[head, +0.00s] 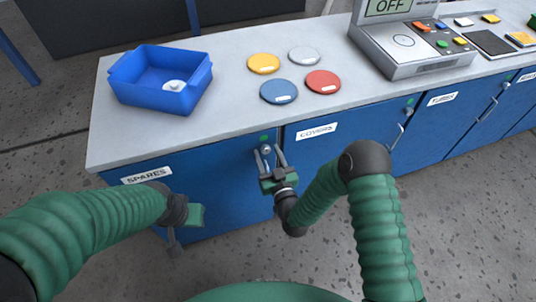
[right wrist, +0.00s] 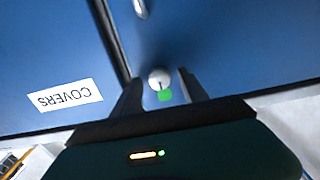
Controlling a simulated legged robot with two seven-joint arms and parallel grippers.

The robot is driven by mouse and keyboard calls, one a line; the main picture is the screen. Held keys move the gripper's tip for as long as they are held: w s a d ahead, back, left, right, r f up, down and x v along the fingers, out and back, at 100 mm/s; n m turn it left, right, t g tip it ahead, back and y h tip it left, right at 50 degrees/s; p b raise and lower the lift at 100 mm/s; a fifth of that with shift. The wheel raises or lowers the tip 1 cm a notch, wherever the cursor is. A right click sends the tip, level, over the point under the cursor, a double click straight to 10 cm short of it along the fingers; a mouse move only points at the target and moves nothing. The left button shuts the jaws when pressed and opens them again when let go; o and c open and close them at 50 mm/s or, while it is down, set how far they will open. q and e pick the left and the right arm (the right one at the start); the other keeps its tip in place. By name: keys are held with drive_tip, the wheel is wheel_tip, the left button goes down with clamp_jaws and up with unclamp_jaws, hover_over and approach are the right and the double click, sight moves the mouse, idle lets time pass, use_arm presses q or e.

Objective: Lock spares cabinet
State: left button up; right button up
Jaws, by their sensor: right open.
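The spares cabinet (head: 215,190) is a blue door at the left of the bench, with a white SPARES label (head: 147,175) at its top left. At its top right corner is a small round metal lock (head: 266,149) beside a green mark (head: 264,139). The lock (right wrist: 159,78) and the green mark (right wrist: 165,96) also show in the right wrist view. My right gripper (head: 268,155) is open, its fingers on either side of the lock; contact cannot be told. My left gripper (head: 172,247) hangs in front of the spares door, its fingers unclear.
The covers cabinet (head: 340,150) adjoins on the right, then the tubes cabinet (head: 440,120). On the bench top (head: 225,110) stand a blue bin (head: 135,95) holding a small white part, several coloured discs, and a grey device (head: 410,60) reading OFF.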

clamp_jaws()
drive_tip(key=shift+m, duration=0.3)
drive_tip(key=m, duration=0.3)
drive_tip(key=shift+d+m, duration=0.1)
drive_tip(key=shift+m, duration=0.2)
drive_tip(key=m+b, duration=0.1)
drive_tip(key=m, duration=0.3)
drive_tip(key=shift+d+f+m, duration=0.1)
drive_tip(key=shift+m, duration=0.2)
drive_tip(key=m, duration=0.4)
drive_tip(key=m+b, duration=0.1)
drive_tip(key=m, duration=0.4)
drive_tip(key=shift+f, duration=0.15)
